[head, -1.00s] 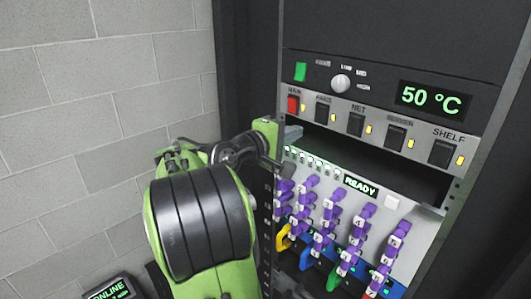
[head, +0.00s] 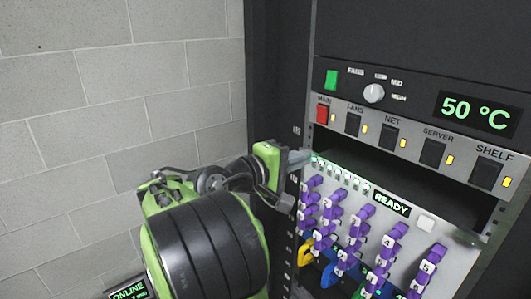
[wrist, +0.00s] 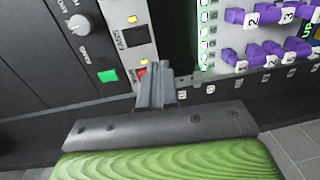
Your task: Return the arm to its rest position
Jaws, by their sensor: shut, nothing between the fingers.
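My green arm reaches up from the bottom of the head view. My gripper (head: 300,158) is at its end, close to the left edge of the rack, level with the gap between the switch row and the drive row. In the wrist view the gripper's grey fingers (wrist: 155,85) are together with nothing between them. There they overlap the edge of the switch panel near the red MAIN switch, which also shows in the head view (head: 322,115). I cannot tell whether the fingers touch the panel.
The rack holds a fan knob (head: 373,93), a "50 °C" display (head: 477,112) and black switches with lit yellow lamps. Below, a READY display (head: 391,204) sits above numbered purple drive handles (head: 395,231). A block wall (head: 100,140) stands left. An ONLINE screen (head: 129,291) is low left.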

